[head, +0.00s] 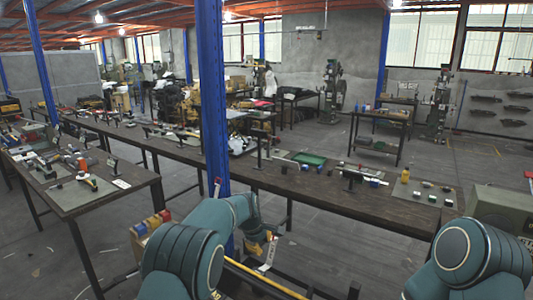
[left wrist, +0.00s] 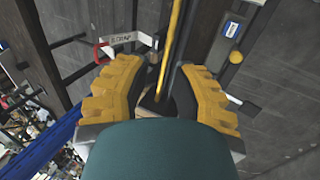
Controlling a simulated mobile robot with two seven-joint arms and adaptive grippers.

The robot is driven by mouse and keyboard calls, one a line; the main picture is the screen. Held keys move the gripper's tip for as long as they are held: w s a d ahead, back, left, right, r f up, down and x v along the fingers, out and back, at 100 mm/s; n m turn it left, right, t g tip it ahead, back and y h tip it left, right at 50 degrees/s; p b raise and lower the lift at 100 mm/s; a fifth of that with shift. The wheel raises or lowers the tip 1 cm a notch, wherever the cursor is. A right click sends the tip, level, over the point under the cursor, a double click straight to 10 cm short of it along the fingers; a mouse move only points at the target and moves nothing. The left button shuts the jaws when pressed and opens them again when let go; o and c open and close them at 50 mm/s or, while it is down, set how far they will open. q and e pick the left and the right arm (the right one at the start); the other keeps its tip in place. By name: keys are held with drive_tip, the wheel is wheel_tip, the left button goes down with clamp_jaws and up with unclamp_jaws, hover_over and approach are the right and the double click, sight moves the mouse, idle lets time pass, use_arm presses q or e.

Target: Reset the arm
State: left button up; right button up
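My left arm comes in from the bottom left of the head view. Its gripper (head: 256,246) hangs low in front of the blue post, with its yellow fingers partly hidden by the arm. In the left wrist view the two yellow-padded fingers (left wrist: 159,78) stand apart with a gap between them, and I see nothing gripped. A yellow bar (left wrist: 172,40) and a white label strip (left wrist: 122,39) show beyond the fingers. Only the upper part of my right arm shows at the bottom right of the head view; its gripper is out of frame.
A blue post (head: 213,90) rises close to my left arm. A long dark workbench (head: 310,184) with tools and small parts runs across ahead. A table (head: 85,195) with tools stands at the left. A green-grey machine (head: 500,208) is at the right.

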use_arm(q)
drive_tip(key=s+a+f+m+b, duration=0.1)
drive_tip(key=s+a+f, duration=0.2)
drive_tip(key=s+f, duration=0.3)
drive_tip(key=s+a+f+m+g+b, duration=0.1)
drive_tip(key=s+a+f, duration=0.25)
drive_tip(key=f, duration=0.45)
drive_tip(key=s+a+f+m+b, duration=0.2)
drive_tip(key=s+a+f, duration=0.1)
drive_tip(key=s+f, duration=0.3)
drive_tip(key=s+f+m+b, duration=0.1)
drive_tip(key=s+f+m, duration=0.1)
drive_tip(key=s, duration=0.9)
drive_tip(key=s+d+f+m+h+b, duration=0.1)
drive_tip(key=s+f+m+b, duration=0.1)
drive_tip(key=s, duration=1)
wheel_tip(320, 180, down, 3)
drive_tip(key=shift+s+r+m+g, duration=0.15)
drive_tip(key=shift+s+m+g, duration=0.15)
drive_tip(key=shift+m, duration=0.5)
use_arm(e)
wheel_tip(320, 180, down, 8)
drive_tip(key=shift+s+a+r, duration=0.2)
drive_tip(key=shift+s+r, duration=0.05)
drive_tip(key=shift+s, duration=0.1)
drive_tip(key=shift+f, duration=0.1)
